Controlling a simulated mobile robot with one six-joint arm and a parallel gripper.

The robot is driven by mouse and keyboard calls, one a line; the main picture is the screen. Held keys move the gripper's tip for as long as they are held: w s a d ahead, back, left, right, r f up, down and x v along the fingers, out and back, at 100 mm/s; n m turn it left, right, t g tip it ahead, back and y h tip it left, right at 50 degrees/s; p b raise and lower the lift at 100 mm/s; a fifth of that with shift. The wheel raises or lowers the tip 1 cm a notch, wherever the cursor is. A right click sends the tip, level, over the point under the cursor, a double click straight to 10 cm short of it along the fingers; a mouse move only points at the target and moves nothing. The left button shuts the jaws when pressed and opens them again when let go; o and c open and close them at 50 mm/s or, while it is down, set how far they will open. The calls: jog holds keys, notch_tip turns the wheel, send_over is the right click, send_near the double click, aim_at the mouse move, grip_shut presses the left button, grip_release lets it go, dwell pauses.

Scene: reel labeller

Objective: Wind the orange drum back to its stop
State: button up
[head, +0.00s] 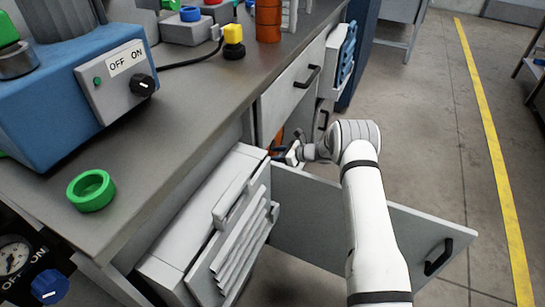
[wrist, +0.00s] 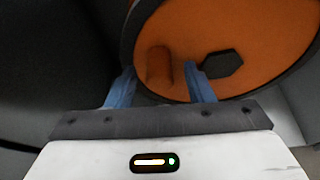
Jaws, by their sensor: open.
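The orange drum (wrist: 232,30) fills the upper right of the wrist view, a round orange face with a dark rim. A short orange peg (wrist: 159,64) stands out from its face, left of a dark hexagonal spot (wrist: 221,65). My gripper (wrist: 161,74) is open, its blue fingers on either side of the peg in the picture; I cannot tell whether they touch it. In the head view my gripper (head: 289,151) reaches into the opening under the counter, and only a sliver of orange (head: 278,138) shows there. No stop can be made out.
An open door (head: 320,222) with a black handle stands below my arm. A pulled-out unit with slats (head: 235,250) is to its left. The counter (head: 150,140) above holds a blue machine (head: 60,110) and a green ring (head: 91,190). The floor at right is clear.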

jog(key=shift+w+a+f, duration=0.2)
jog(key=shift+a+f, duration=0.05)
jog(key=shift+a, duration=0.25)
grip_shut()
jog(key=shift+w+r, duration=0.1)
jog(key=shift+r, duration=0.05)
